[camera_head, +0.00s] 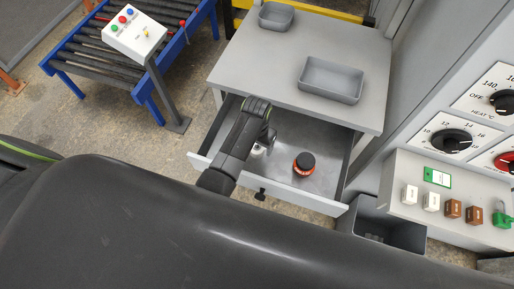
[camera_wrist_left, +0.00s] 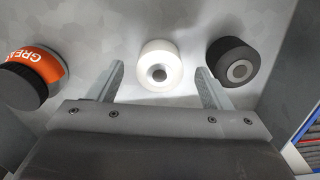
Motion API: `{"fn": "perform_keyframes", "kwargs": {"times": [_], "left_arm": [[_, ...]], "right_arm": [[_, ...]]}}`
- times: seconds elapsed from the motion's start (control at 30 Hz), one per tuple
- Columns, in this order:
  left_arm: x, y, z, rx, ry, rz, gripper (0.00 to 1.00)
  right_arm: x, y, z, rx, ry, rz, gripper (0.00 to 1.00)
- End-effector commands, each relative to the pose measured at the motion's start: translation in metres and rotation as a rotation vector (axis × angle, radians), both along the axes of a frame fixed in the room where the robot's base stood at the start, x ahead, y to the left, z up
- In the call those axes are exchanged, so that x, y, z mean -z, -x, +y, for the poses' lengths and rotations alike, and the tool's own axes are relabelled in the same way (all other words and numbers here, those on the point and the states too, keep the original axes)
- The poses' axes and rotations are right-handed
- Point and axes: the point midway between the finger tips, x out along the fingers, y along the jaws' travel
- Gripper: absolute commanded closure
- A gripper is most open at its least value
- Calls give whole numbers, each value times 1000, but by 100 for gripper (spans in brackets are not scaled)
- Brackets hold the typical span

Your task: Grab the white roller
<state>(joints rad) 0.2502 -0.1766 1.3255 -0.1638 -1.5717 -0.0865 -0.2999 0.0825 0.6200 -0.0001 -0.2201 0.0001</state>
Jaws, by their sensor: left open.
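The white roller (camera_wrist_left: 160,50) lies in the open drawer (camera_head: 328,185). In the left wrist view it sits between and just ahead of my left gripper's fingertips (camera_wrist_left: 159,78), with its grey centre hole showing. It looks clear of both fingers. In the head view my left gripper (camera_head: 265,142) reaches down into the drawer, and only a pale bit of the white roller (camera_head: 257,151) shows beside it. My left gripper is open and empty. My right gripper is not in view.
A black roller (camera_wrist_left: 228,54) lies close to the right finger. An orange-labelled can with a black lid (camera_wrist_left: 35,78) is at left; it also shows in the head view (camera_head: 304,164). Grey trays (camera_head: 331,80) stand on the table above. The drawer front (camera_head: 285,192) edges the space.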

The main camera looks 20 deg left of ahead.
Motion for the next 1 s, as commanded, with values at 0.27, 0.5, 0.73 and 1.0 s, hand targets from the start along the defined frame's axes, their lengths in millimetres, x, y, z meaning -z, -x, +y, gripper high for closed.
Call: {"fn": "perform_keyframes", "kwargs": {"times": [0.27, 0.5, 0.73, 1.0], "left_arm": [[25, 1, 0, 1, -1, 0, 28], [26, 0, 0, 0, 0, -1, 28], [26, 1, 0, 0, 0, -1, 58], [26, 0, 0, 0, 0, -1, 79]], "right_arm": [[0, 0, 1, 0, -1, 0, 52], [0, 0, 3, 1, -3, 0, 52], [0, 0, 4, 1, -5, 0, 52], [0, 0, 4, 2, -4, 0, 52]]}}
